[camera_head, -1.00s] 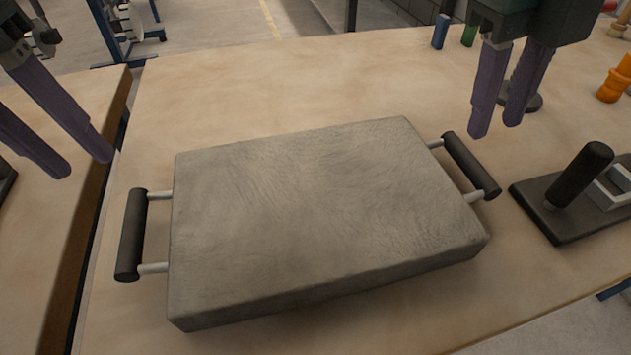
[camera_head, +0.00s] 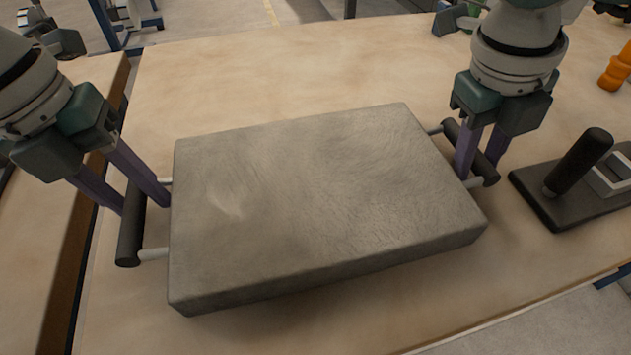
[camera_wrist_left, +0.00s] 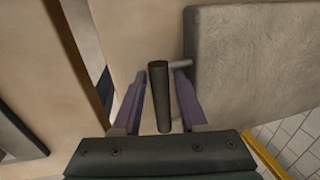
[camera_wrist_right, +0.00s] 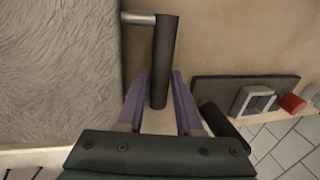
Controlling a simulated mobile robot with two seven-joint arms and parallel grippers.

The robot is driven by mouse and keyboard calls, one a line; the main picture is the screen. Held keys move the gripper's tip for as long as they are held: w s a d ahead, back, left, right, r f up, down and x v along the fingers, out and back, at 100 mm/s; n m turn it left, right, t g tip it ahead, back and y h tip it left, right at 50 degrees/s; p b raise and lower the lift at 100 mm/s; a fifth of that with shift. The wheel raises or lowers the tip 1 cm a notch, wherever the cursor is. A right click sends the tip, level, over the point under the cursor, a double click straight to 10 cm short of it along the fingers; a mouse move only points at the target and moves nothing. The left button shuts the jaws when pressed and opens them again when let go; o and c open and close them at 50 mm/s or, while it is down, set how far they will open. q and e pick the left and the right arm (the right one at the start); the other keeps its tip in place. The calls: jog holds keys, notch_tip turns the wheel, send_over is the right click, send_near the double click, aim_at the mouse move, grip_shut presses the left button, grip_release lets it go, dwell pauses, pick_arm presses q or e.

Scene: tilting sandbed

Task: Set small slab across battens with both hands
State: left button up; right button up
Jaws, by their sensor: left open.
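The grey slab (camera_head: 320,200) lies flat over the light tabletop in the head view, with a dark bar handle at each end. My left gripper (camera_head: 145,205) is open, with its fingers on either side of the left handle (camera_head: 130,235). The left wrist view shows that handle (camera_wrist_left: 159,95) between the fingers with gaps. My right gripper (camera_head: 478,168) is down at the right handle (camera_head: 453,134). The right wrist view shows that handle (camera_wrist_right: 164,60) between spread fingers, with gaps near its end. I see no battens; the slab's underside is hidden.
A dark plate tool with an upright black grip (camera_head: 580,162) lies on the table to the right. An orange object (camera_head: 617,70) stands at the far right. The tabletop (camera_head: 270,75) behind the slab is clear. A second table (camera_head: 40,230) borders the left.

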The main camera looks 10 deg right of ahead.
pick_arm(q)
jog(key=shift+f, duration=0.2)
pick_arm(e)
jog(key=shift+f, duration=0.2)
pick_arm(q)
jog(key=c, duration=0.6)
pick_arm(e)
grip_shut()
pick_arm(q)
grip_shut()
jog(key=shift+r, duration=0.15)
pick_arm(e)
jog(key=shift+r, duration=0.2)
